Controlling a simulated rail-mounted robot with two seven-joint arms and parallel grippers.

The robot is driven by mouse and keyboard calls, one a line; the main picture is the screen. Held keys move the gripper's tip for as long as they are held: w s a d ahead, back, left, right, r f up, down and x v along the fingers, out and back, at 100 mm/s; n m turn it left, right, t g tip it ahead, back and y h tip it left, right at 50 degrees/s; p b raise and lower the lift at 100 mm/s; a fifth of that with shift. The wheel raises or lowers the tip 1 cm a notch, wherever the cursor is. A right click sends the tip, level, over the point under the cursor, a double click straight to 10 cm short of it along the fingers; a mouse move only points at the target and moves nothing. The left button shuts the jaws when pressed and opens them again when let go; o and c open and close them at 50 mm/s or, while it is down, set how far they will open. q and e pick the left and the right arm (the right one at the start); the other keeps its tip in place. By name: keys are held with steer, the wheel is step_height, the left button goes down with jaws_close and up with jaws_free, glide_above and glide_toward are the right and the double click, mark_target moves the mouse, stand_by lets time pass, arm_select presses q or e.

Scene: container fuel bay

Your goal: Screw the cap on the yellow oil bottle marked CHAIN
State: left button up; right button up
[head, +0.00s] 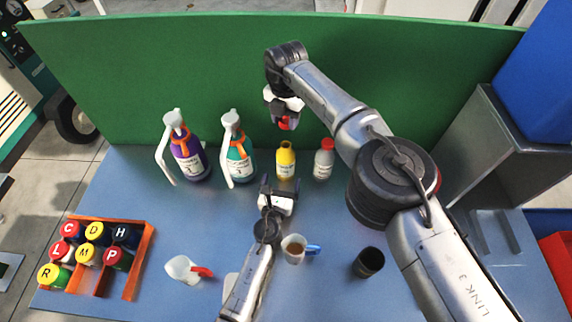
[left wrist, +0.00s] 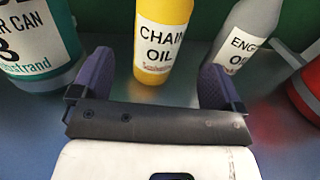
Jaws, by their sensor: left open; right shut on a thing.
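The yellow bottle marked CHAIN OIL (head: 286,163) stands upright at the back of the blue table; its top shows no red cap. It also shows in the left wrist view (left wrist: 163,45). My left gripper (head: 278,185) is open just in front of it. In the left wrist view the bottle appears between my left fingers (left wrist: 155,75), with gaps on both sides. My right gripper (head: 286,121) is shut on a small red cap (head: 285,125), above the bottle and apart from it. The cap's underside is hidden.
A grey engine oil bottle (head: 324,164) with a red cap stands close to the right. Teal (head: 239,163) and purple (head: 188,158) spray bottles stand left. A mug (head: 294,246), a dark cup (head: 369,262) and an orange rack (head: 142,258) of lettered caps are nearer. A green panel (head: 200,85) stands behind.

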mark_target(284, 170)
arm_select(q)
steer(key=shift+w+d, duration=0.2)
steer(key=shift+w, duration=0.9)
steer(key=shift+w+d, duration=0.2)
steer(key=shift+w, duration=0.95)
steer(key=shift+w+d, duration=0.2)
steer(key=shift+w, duration=0.9)
steer(key=c, duration=1.3)
steer(key=shift+c, duration=0.3)
arm_select(e)
steer(key=shift+f, duration=2.5)
